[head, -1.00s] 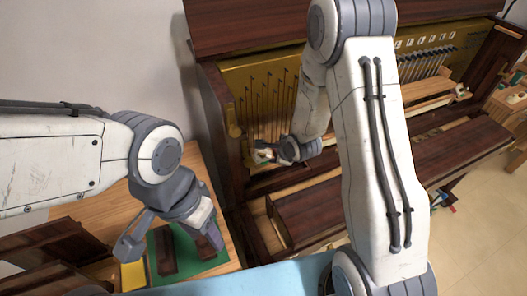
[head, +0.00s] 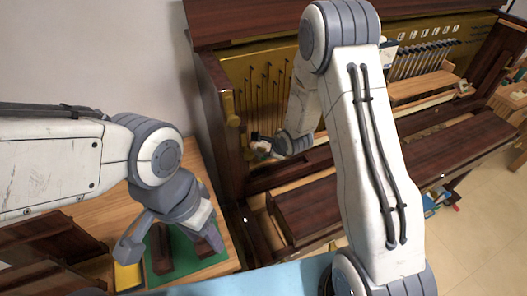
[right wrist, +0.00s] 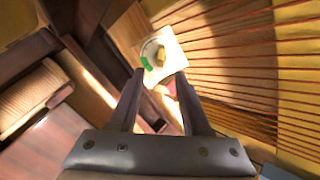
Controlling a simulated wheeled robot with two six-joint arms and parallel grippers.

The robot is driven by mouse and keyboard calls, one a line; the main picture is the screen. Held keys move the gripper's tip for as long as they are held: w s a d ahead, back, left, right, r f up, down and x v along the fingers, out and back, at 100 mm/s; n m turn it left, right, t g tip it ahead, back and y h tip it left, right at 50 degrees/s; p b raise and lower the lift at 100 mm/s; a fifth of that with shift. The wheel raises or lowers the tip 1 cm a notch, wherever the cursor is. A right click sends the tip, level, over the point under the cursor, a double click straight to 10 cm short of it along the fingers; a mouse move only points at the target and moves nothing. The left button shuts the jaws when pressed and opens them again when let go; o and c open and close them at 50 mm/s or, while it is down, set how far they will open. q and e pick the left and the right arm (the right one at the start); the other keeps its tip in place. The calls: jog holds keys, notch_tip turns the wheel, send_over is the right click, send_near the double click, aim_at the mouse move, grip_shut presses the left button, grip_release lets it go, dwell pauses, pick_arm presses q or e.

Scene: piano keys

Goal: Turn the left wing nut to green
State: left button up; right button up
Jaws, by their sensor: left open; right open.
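The left wing nut (right wrist: 162,56) is a small yellow piece on a pale square plate (right wrist: 178,38) with a round dial. A green mark (right wrist: 146,63) lies on the dial's lower left side. My right gripper (right wrist: 160,76) is open, its fingertips just short of the plate's near edge in the right wrist view. The wing nut lies beyond the gap between them, apart from both. In the head view my right gripper (head: 262,146) is at the left end of the piano's inside, where the nut is too small to make out. My left gripper (head: 212,242) is open over the green mat.
The green mat (head: 190,262) on the wooden table holds a dark wood block (head: 160,250) and a yellow item (head: 128,276) is beside it. The open piano (head: 240,180) has strings next to the plate. Its dark side panel (head: 212,95) stands close to the left of my right gripper.

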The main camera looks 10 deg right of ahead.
aim_at(265, 150)
jog(key=shift+w+f, duration=0.15)
dwell(0.4)
jog(key=shift+b+x, duration=0.95)
jog(key=shift+x, duration=1.05)
jog(key=shift+s+r+p, duration=0.35)
jog(key=shift+r+p, duration=0.15)
jog(key=shift+p, duration=0.05)
grip_shut()
